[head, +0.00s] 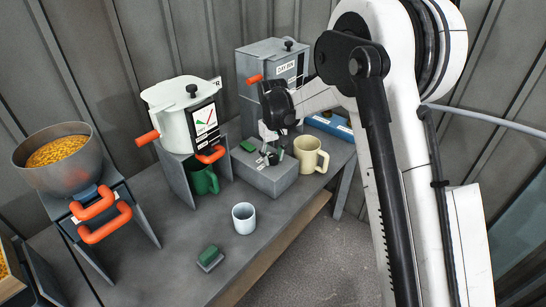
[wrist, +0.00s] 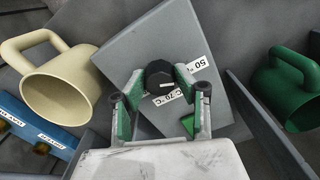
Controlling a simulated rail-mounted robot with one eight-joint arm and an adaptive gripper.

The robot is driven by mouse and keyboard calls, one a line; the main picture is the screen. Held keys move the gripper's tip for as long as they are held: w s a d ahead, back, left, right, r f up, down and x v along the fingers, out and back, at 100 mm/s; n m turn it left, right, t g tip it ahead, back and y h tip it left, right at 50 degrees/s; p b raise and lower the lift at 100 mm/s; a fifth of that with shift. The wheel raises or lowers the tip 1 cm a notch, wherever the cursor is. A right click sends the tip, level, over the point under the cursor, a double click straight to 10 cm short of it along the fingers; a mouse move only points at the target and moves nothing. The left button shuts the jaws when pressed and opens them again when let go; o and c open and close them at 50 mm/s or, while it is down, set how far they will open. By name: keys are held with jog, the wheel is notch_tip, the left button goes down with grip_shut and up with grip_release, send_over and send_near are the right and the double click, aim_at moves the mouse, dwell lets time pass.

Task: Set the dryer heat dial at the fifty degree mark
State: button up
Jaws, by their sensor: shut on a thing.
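The dryer box (head: 262,180) is a low grey block on the bench, and it fills the middle of the wrist view (wrist: 165,40). Its dial (wrist: 158,72) is a black knob on the top face. A white label reading 50 (wrist: 198,64) lies to the right of the knob, and a label reading 70 °C (wrist: 172,97) lies below it, partly covered by a finger. A small pale mark shows on the knob's lower edge; its exact bearing is unclear. My gripper (wrist: 160,84) is shut on the dial, one finger on each side; it also shows in the head view (head: 271,150).
A cream mug (head: 309,155) and a blue box (head: 330,123) stand right of the dryer. A green mug (head: 203,180) is left, under a stand with a white pot (head: 186,115). A pale cup (head: 244,217) and green-topped block (head: 209,257) stand in front.

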aim_at(273, 156)
jog(key=o, duration=1.1)
jog(key=shift+r, duration=0.15)
notch_tip(273, 156, up, 12)
jog(key=shift+f, duration=0.1)
